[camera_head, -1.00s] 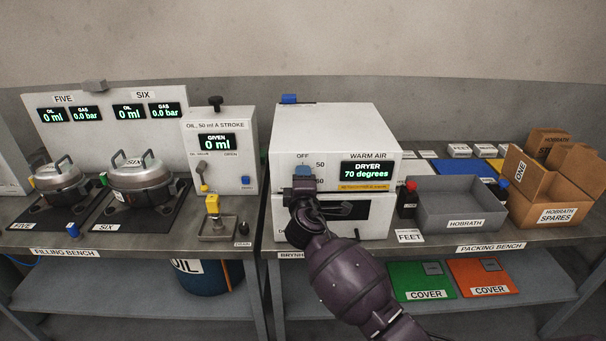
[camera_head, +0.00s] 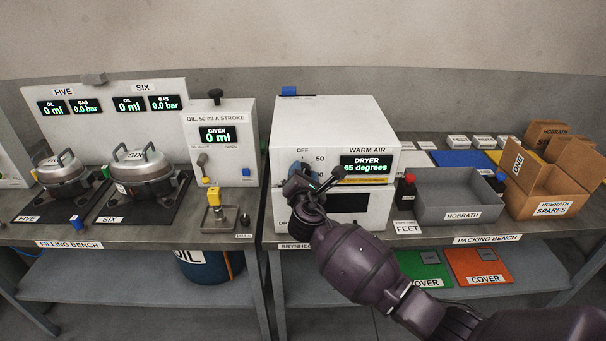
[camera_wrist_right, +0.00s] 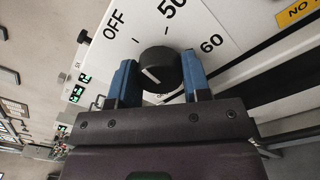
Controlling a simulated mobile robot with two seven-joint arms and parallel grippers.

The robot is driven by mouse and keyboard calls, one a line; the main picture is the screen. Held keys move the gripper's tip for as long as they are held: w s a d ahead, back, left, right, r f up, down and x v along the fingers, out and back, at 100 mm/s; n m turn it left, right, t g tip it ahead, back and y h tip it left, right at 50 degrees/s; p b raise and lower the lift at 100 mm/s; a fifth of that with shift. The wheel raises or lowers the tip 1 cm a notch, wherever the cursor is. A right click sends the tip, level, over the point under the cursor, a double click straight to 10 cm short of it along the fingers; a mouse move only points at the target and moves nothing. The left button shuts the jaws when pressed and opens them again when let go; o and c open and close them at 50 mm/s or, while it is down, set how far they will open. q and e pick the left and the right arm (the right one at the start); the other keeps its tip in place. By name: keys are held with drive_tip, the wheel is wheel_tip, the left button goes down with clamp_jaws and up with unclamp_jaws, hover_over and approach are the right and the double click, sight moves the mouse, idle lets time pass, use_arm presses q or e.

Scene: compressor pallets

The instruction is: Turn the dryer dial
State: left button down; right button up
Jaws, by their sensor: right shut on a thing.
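The dryer (camera_head: 335,125) is a white box on the bench, and its green display (camera_head: 366,167) reads 65 degrees. In the right wrist view the black dial (camera_wrist_right: 160,70) stands on the white front with a white pointer line. OFF, 50 and 60 marks are printed around it. My right gripper (camera_head: 300,170) is at the dryer's front left. Its blue fingers lie on either side of the dial and are shut on it. In the head view the gripper hides most of the dial. My left gripper is not in view.
A grey HOBRATH tray (camera_head: 461,198) and an open cardboard box (camera_head: 545,185) stand to the right. The oil dispenser (camera_head: 222,140) and two pots on the filling bench stand to the left. A dark window (camera_head: 349,203) is below the display.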

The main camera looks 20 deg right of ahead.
drive_tip(key=shift+n, duration=1.2)
drive_tip(key=o, duration=0.9)
drive_tip(key=shift+o, duration=0.2)
drive_tip(key=b+v, duration=0.1)
drive_tip(key=v, duration=1)
